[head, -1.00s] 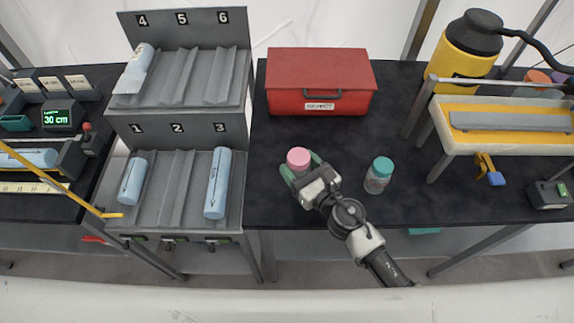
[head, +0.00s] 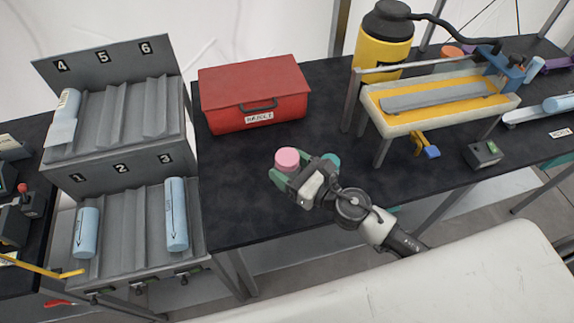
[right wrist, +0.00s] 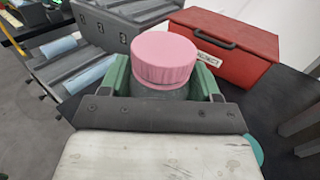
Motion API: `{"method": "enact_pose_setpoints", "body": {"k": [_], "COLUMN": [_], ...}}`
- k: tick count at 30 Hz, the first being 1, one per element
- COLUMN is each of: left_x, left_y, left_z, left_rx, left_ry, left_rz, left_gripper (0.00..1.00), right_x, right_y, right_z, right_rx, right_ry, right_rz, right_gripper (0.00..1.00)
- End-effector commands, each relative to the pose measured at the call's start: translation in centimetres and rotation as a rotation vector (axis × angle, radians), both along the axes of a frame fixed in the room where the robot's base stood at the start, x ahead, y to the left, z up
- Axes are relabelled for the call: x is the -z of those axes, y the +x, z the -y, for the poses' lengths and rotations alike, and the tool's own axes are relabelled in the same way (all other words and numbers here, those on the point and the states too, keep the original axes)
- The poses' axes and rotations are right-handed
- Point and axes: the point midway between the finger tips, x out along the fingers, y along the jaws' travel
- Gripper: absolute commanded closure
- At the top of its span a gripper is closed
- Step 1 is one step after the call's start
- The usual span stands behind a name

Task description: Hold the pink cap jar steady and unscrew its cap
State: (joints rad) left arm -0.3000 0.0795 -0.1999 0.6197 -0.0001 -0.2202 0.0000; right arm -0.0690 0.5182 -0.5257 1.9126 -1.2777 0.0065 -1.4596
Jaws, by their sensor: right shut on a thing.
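The pink cap jar (head: 287,160) is at the black table's middle, in front of the red box. Its pink cap (right wrist: 164,58) is on top in the right wrist view, and the jar looks upright. My right gripper (head: 290,176) is shut on the jar body below the cap, with a green finger on each side; it also shows in the right wrist view (right wrist: 164,88). Most of the jar body is hidden by the gripper. My left gripper is not in view.
A teal-capped jar (head: 333,160) stands just right behind my right gripper, mostly hidden. The red box (head: 255,92) stands behind. A grey rack (head: 124,212) with blue rolls is at left.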

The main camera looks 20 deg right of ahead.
Motion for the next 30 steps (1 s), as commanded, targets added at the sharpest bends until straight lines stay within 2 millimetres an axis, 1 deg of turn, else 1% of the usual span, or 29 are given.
{"method": "enact_pose_setpoints", "body": {"k": [1, 4, 14, 20, 23, 25, 30], "left_x": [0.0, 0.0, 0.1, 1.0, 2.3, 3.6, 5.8], "left_y": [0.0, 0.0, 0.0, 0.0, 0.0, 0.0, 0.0], "left_z": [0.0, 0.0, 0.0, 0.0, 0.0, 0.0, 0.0], "left_rx": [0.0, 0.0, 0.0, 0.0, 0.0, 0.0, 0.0], "left_ry": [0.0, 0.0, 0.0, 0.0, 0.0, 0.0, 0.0], "left_rz": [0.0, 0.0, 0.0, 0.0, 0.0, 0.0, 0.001], "left_gripper": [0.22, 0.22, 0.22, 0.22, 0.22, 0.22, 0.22], "right_x": [0.0, 0.0, 0.0, 0.2, 0.6, 0.8, 1.0], "right_y": [0.0, 0.0, 0.0, -0.6, -1.7, -2.8, -5.5], "right_z": [0.0, 0.0, 0.0, 0.5, 1.3, 2.4, 5.3], "right_rx": [0.0, 0.0, 0.002, 0.055, 0.142, 0.238, 0.458], "right_ry": [0.0, 0.001, 0.0, -0.005, 0.003, 0.007, 0.003], "right_rz": [0.0, 0.001, 0.001, 0.002, -0.002, -0.008, -0.005], "right_gripper": [0.64, 0.79, 0.8, 0.8, 0.8, 0.8, 0.8]}}
